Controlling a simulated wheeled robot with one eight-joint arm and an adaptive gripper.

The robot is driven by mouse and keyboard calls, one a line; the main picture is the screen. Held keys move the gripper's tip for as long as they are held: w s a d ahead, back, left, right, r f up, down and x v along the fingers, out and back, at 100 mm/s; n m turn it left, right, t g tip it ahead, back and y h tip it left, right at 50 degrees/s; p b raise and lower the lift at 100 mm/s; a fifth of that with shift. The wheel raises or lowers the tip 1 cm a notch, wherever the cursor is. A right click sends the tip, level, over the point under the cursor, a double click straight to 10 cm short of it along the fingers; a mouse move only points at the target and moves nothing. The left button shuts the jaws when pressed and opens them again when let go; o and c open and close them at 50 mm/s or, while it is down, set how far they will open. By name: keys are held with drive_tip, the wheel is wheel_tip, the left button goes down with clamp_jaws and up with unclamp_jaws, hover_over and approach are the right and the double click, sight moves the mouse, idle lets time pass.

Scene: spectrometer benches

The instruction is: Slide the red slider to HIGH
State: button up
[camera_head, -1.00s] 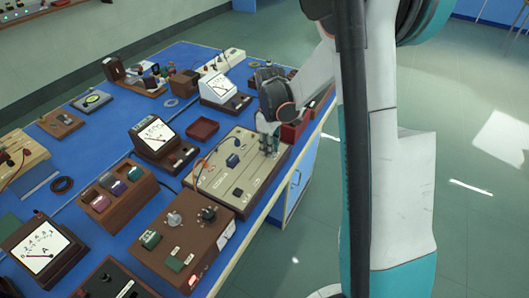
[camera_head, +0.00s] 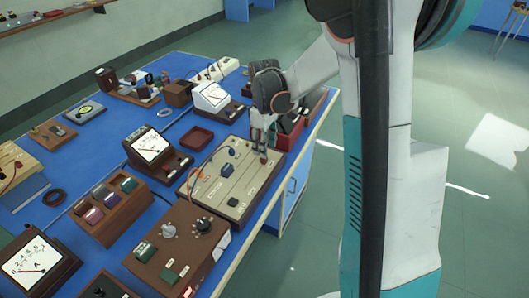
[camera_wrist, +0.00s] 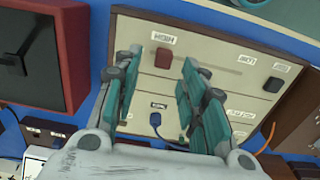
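The red slider (camera_wrist: 164,59) is a small red block on a beige panel (camera_wrist: 225,80), just below the HIGH label (camera_wrist: 163,38) in the wrist view. In the head view the beige panel (camera_head: 216,189) lies on the bench, and the slider (camera_head: 264,157) shows small at its far right end. My gripper (camera_wrist: 160,66) points down at the panel; its teal fingers are apart, one on each side of the slider in the picture, with gaps visible. It also shows in the head view (camera_head: 261,146). I cannot tell whether a finger touches the slider.
A blue plug (camera_wrist: 185,114) with a cable sits on the panel. A brown control box (camera_head: 178,251), a meter (camera_head: 151,145) and several instruments crowd the blue bench (camera_head: 64,163).

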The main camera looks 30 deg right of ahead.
wheel_tip(320, 180, up, 7)
drive_tip(key=shift+r, duration=0.15)
idle(0.4)
drive_tip(key=s+a+r+m+t, duration=0.3)
drive_tip(key=s+a+r, duration=0.3)
drive_tip(key=s+r, duration=0.3)
drive_tip(key=s+a+f+m+t, duration=0.1)
drive_tip(key=s+a+m+t, duration=0.1)
drive_tip(key=s, duration=0.4)
drive_tip(key=s+a+f+m+t, duration=0.1)
drive_tip(key=s+a+m+t, duration=0.1)
drive_tip(key=s, duration=0.5)
drive_tip(key=shift+s, duration=0.2)
